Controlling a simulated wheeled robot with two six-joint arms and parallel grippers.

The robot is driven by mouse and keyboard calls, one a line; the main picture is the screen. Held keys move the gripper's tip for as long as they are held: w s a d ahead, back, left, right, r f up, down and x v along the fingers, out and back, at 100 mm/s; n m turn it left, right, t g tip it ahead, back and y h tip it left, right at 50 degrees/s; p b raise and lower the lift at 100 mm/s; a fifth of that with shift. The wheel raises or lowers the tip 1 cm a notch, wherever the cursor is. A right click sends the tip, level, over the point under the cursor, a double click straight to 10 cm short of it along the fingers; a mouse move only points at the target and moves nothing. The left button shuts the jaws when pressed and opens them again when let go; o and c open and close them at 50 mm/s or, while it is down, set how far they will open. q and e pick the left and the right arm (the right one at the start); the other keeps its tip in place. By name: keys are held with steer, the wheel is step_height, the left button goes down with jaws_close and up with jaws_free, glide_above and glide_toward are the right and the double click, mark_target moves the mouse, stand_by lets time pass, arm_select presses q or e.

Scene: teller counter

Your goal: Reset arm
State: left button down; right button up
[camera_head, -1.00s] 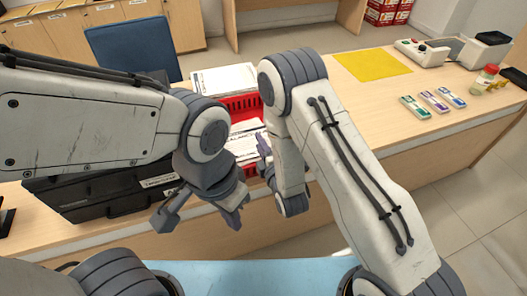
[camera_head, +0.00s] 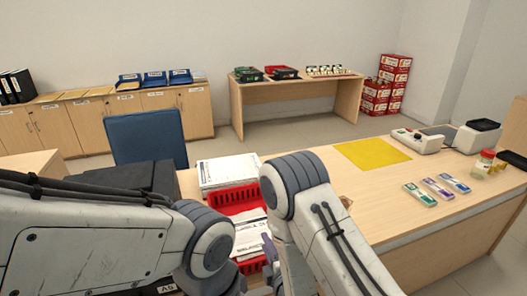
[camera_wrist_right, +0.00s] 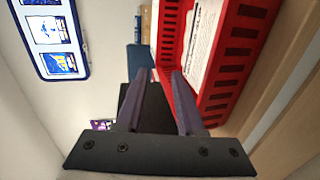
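My right gripper (camera_wrist_right: 160,72) shows in the right wrist view with its two dark fingers apart and nothing between them. In the head view only a small part of the right gripper (camera_head: 268,248) shows, beside the red basket and mostly hidden behind my right arm. My left arm comes in from the left in the head view, bent at the elbow. My left gripper is out of view there.
A red basket (camera_head: 236,195) holding printed papers (camera_head: 250,238) stands on the counter (camera_head: 345,205); it also shows in the wrist view (camera_wrist_right: 240,50). A paper stack (camera_head: 228,172), a yellow mat (camera_head: 372,153) and small packs (camera_head: 437,188) lie nearby. A black case (camera_head: 135,178) is at left.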

steer(key=s+a+r+m+g, duration=0.5)
steer(key=s+m+g, duration=0.2)
steer(key=m+g, duration=0.1)
steer(key=s+d+r+m+g+h, duration=0.2)
steer(key=s+d+r+m+g, duration=0.1)
steer(key=s, duration=0.7)
steer(key=s+d+r+m+g+h, duration=0.1)
steer(key=s+d+r+m+g, duration=0.2)
steer(key=s, duration=0.7)
step_height(320, 180, up, 2)
steer(key=shift+d+r+g+h, duration=0.1)
steer(key=shift+d+g+h, duration=0.35)
steer(key=shift+d, duration=0.7)
